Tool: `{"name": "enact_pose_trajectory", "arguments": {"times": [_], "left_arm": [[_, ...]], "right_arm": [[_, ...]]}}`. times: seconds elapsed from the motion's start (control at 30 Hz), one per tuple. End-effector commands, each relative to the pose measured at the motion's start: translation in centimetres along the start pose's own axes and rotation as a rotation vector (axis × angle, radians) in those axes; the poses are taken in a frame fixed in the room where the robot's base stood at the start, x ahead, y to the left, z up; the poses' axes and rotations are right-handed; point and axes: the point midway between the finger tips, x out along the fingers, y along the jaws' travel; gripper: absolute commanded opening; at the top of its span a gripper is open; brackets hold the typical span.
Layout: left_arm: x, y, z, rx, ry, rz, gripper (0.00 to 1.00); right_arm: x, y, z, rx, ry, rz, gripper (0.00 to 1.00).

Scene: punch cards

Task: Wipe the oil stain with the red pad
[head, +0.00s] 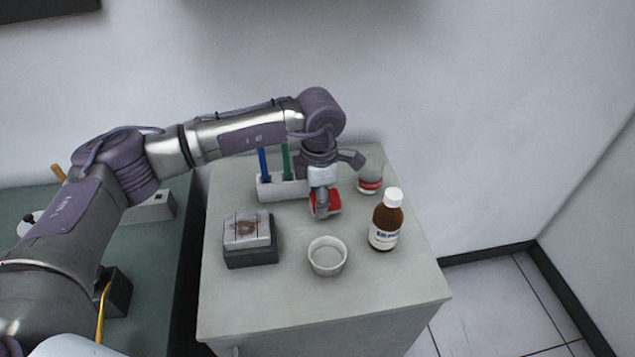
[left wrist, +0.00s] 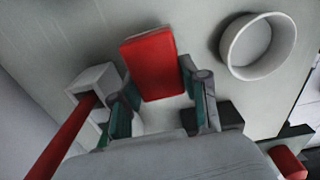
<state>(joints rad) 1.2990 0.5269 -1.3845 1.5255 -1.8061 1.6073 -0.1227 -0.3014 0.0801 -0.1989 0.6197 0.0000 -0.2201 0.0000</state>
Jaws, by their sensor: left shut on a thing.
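The red pad (head: 331,204) is in my left gripper (head: 320,192) above the back middle of the grey cabinet top. In the left wrist view the red pad (left wrist: 150,62) sticks out past the fingers of the left gripper (left wrist: 160,92), which are shut on it. A brownish-red stain (head: 246,228) marks the top of a whitish block (head: 240,240) set on a dark base (head: 252,257), to the left of the gripper and nearer the front. The pad is apart from the stain. My right gripper is not in view.
A white cup (head: 327,257) stands in front of the gripper. A brown bottle (head: 386,221) with a white cap and a red-labelled jar (head: 370,178) stand to the right. A white holder (head: 280,188) with blue and green pens is close behind left. The cabinet's front (head: 300,315) is clear.

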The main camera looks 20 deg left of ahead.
Motion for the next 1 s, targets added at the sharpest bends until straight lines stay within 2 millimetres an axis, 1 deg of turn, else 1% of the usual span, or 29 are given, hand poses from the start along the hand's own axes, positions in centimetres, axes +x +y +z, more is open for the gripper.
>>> {"name": "enact_pose_trajectory", "arguments": {"times": [0.03,0.1,0.4,0.5,0.73,1.0], "left_arm": [[-0.8,0.1,0.0,-0.001,-0.001,0.001,0.12],[-1.4,0.2,0.0,-0.002,-0.001,0.001,0.12],[-4.1,0.6,-0.1,-0.004,-0.001,0.002,0.12],[-4.6,0.7,-0.1,-0.005,-0.001,0.001,0.12],[-4.8,0.7,-0.1,-0.005,-0.001,0.0,0.12],[-4.8,0.7,-0.1,-0.005,-0.001,0.001,0.12]], "right_arm": [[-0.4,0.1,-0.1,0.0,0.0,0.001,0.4],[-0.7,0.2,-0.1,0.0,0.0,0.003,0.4],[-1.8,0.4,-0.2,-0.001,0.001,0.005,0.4],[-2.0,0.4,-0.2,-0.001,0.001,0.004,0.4],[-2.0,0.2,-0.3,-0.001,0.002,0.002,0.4],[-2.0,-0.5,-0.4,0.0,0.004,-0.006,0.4]]}}
